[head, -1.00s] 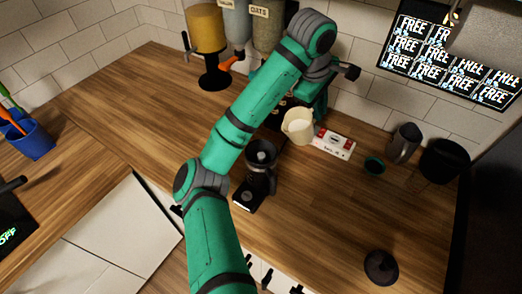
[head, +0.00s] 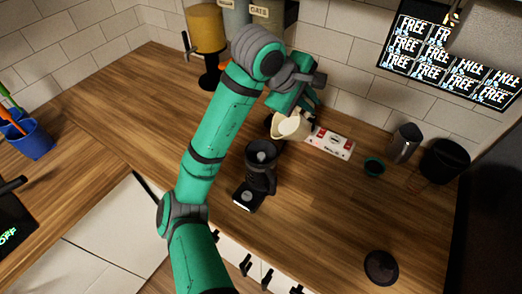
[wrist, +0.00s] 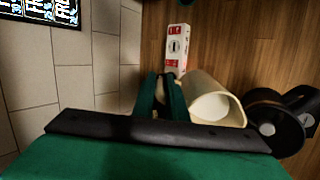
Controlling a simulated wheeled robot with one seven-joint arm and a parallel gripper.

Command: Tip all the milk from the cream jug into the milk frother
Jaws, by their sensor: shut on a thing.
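The cream jug (head: 287,127) is in my gripper (head: 308,112), held above the counter and tilted. In the wrist view the jug (wrist: 213,95) lies against my gripper's fingers (wrist: 166,95), with white milk showing inside its mouth. My gripper is shut on it. The milk frother (head: 260,172) is a black, open-topped vessel on a base at the middle of the counter. In the head view the jug is just behind and right of it. In the wrist view the frother (wrist: 268,124) is right of the jug. No milk stream shows.
A red and white carton (head: 330,142) lies right of the jug. A dark round lid (head: 381,267) lies near the front. Dispensers (head: 206,35) stand at the back wall.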

